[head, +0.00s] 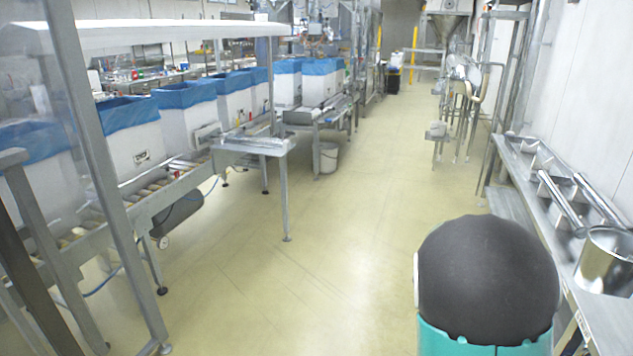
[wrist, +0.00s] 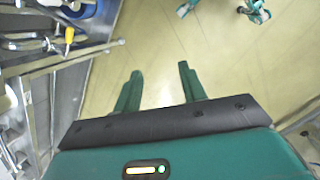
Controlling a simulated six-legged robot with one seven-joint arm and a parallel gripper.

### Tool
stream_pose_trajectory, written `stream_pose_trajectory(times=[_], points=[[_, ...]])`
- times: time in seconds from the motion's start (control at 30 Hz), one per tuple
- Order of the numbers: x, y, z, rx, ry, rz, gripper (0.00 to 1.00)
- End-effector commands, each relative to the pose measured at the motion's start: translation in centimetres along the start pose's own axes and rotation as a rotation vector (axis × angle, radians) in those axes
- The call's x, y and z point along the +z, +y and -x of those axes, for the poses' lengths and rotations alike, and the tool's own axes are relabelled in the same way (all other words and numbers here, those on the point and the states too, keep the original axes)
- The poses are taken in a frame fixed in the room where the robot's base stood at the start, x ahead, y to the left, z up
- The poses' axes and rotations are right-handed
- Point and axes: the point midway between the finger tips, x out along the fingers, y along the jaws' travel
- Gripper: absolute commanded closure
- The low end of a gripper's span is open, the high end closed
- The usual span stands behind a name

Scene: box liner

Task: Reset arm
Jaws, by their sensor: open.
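My gripper (wrist: 160,72) shows in the wrist view with its two green fingers apart and nothing between them. Pale floor shows between and beyond the fingers. In the head view, a dark rounded part and a teal part of my own arm fill the lower right. My gripper itself does not show in the head view.
White boxes with blue liners (head: 185,95) stand on a roller conveyor (head: 180,178) at left. A metal shelf (head: 515,165) with a steel pot (head: 606,262) runs along the right. The middle floor is clear.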

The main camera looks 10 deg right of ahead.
Motion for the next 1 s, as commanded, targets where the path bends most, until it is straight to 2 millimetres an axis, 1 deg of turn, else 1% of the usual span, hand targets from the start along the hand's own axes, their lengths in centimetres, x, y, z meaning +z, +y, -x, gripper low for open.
stream_pose_trajectory(times=[0.03, 0.2, 0.27, 0.4, 0.6, 0.8, 0.9, 1.0], points=[[0.0, -1.0, 1.7, -0.014, 0.048, -0.018, 0.59], [0.5, -4.5, 6.7, -0.056, 0.181, -0.083, 0.59], [0.9, -5.8, 8.4, -0.069, 0.225, -0.103, 0.59], [2.2, -8.6, 12.2, -0.093, 0.325, -0.145, 0.59], [4.9, -12.5, 16.9, -0.113, 0.461, -0.201, 0.59], [8.2, -16.3, 20.2, -0.117, 0.585, -0.256, 0.59], [9.8, -17.8, 21.2, -0.113, 0.635, -0.281, 0.59], [10.8, -18.8, 21.7, -0.109, 0.669, -0.301, 0.59]])
